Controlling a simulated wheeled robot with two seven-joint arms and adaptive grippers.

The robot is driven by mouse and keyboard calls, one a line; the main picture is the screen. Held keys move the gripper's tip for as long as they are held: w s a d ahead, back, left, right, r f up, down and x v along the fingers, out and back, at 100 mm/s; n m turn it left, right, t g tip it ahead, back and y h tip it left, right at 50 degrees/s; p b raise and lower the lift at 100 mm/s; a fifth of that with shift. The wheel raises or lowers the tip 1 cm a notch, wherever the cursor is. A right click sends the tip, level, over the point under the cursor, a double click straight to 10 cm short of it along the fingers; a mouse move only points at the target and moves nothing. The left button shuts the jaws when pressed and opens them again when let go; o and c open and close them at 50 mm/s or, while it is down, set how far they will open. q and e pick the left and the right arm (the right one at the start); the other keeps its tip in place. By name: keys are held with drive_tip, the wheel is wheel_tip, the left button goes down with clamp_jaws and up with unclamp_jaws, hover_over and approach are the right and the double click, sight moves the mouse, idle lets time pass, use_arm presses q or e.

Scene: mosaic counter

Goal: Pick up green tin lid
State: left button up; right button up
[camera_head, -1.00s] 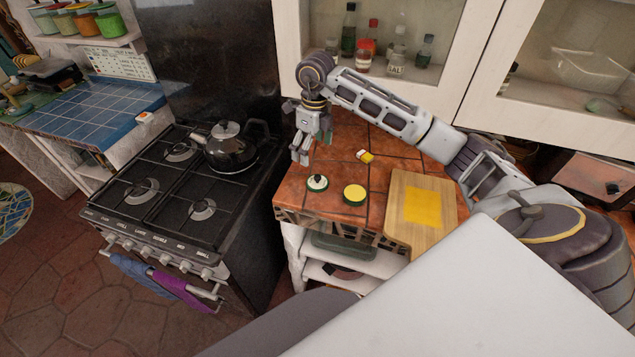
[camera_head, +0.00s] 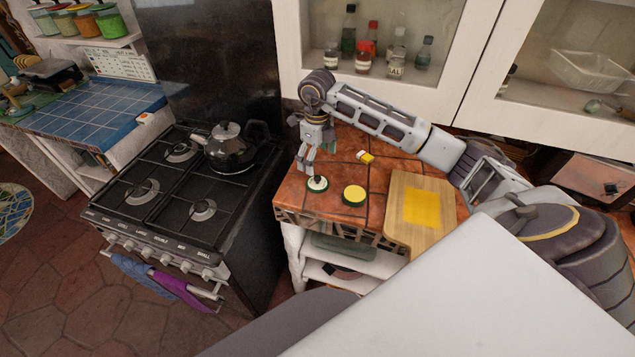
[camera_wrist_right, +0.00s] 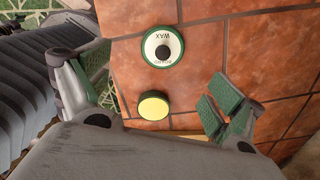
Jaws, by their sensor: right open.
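The green tin lid (camera_head: 317,184) lies flat on the tiled counter near its front left corner. My right gripper (camera_head: 307,168) is open and empty, pointing down just above and behind the lid. In the wrist view its fingers (camera_wrist_right: 147,85) are spread wide. My left gripper is not in view.
A wooden board (camera_head: 396,228) with a yellow sheet (camera_head: 423,207) lies right of the tin. A small yellow-and-white block (camera_head: 365,157) lies behind. The stove (camera_head: 155,200) with a kettle (camera_head: 228,150) is left of the counter. Cabinets (camera_head: 440,100) hang behind.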

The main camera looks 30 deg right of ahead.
sight(318, 178)
drive_tip(key=shift+f, duration=2.15)
drive_tip(key=shift+p, duration=0.3)
drive_tip(key=shift+w+d+f+p, duration=0.15)
drive_tip(key=shift+f+p, duration=0.55)
drive_tip(key=shift+f, duration=1.9)
drive_tip(key=shift+f, duration=0.1)
drive_tip(key=c, duration=2)
